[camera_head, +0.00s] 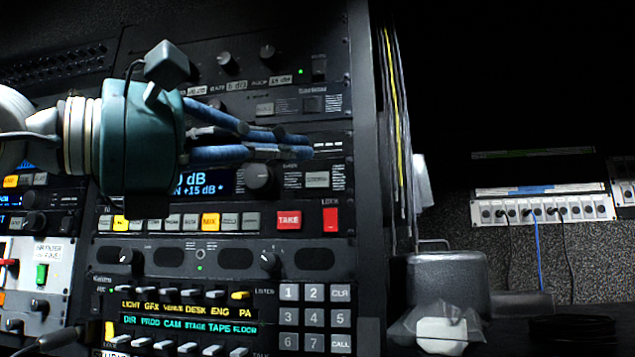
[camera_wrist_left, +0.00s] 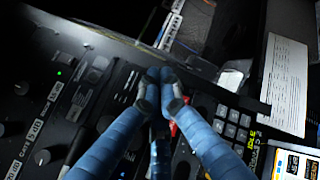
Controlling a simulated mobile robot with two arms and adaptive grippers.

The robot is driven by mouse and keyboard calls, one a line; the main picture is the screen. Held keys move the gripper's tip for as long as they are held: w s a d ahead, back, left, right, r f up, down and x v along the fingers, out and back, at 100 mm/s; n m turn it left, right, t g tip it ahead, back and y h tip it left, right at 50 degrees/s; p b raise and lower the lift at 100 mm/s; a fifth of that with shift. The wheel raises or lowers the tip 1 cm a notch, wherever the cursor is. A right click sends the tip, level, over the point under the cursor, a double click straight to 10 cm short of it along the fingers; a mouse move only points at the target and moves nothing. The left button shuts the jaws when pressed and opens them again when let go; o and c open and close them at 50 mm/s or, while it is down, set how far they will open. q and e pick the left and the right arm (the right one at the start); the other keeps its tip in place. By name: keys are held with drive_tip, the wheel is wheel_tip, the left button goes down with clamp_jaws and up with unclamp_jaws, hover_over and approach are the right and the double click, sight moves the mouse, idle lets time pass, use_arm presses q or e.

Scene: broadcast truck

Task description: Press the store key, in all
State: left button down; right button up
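My left gripper (camera_head: 305,147) comes in from the left in front of the equipment rack, its blue fingers pointing right. In the left wrist view its fingertips (camera_wrist_left: 160,78) are drawn together with nothing between them. A small grey key (camera_head: 317,180), perhaps the store key, sits right of a large black knob (camera_head: 260,178) and blue display (camera_head: 208,181); its lettering is too small to read surely. In the head view the fingertips are just above this key; I cannot tell how far they are from the panel. The fingers hide part of the panel. My right gripper is not in view.
Below are a row of keys with a yellow MIX key (camera_head: 210,222), a red TAKE key (camera_head: 289,221) and a red LOCK switch (camera_head: 331,219). A numbered keypad (camera_head: 314,317) sits lower. Cables (camera_head: 395,120) hang at the rack's right edge.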

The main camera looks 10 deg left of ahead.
sight(317, 180)
use_arm(q)
drive_tip(key=shift+w+p, duration=1.75)
drive_tip(key=shift+w, duration=2.7)
drive_tip(key=shift+w, duration=0.1)
drive_tip(key=shift+w, duration=0.35)
